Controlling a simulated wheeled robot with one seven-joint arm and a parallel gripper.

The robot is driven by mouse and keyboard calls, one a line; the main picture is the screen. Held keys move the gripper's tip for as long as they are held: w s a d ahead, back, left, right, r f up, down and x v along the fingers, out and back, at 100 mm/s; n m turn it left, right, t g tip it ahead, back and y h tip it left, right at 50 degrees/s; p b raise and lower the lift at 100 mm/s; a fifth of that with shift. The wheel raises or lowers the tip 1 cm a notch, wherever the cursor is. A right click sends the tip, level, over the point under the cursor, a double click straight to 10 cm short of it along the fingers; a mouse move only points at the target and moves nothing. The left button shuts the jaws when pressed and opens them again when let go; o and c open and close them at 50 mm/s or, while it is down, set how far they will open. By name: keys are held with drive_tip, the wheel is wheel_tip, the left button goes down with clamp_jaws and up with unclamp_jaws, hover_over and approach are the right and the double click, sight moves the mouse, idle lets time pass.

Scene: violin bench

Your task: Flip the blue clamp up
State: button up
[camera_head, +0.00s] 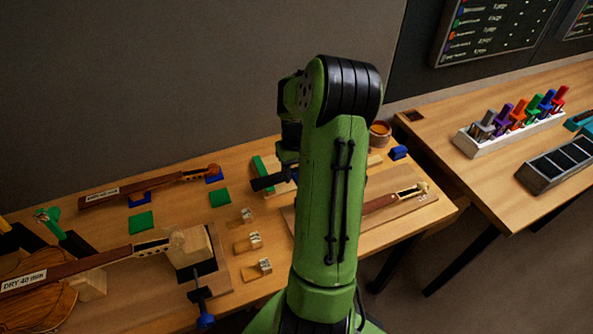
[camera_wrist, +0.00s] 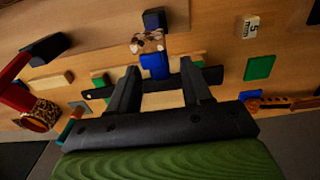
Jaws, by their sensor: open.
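My gripper (camera_wrist: 160,70) is open, its two black fingers pointing down at the bench. In the wrist view a blue piece (camera_wrist: 155,66), which looks like part of the blue clamp, shows between the fingertips. A dark bar crosses behind the fingers there. A brown and pale piece and a darker blue block (camera_wrist: 154,20) lie just beyond it. I cannot tell whether the fingers touch the blue piece. My arm hides this spot in the head view.
A glue pot (camera_wrist: 40,115) stands at the left in the wrist view. Violin necks, green pads (camera_head: 141,221) and small wooden blocks (camera_head: 254,240) lie on the bench. Another blue piece (camera_head: 398,152) lies right of my arm. A rack (camera_head: 480,145) of coloured clamps stands on the right table.

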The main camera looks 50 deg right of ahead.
clamp_jaws()
drive_tip(key=shift+w+r, duration=0.1)
drive_tip(key=p, duration=0.2)
drive_tip(key=shift+w+d+g+y+p, duration=0.1)
drive_tip(key=shift+w+g+y+p, duration=0.2)
drive_tip(key=shift+g, duration=0.1)
drive_tip(key=shift+w+d+f+g+p, duration=0.1)
drive_tip(key=shift+d+f+g+p, duration=0.1)
drive_tip(key=shift+f+g+p, duration=0.2)
unclamp_jaws()
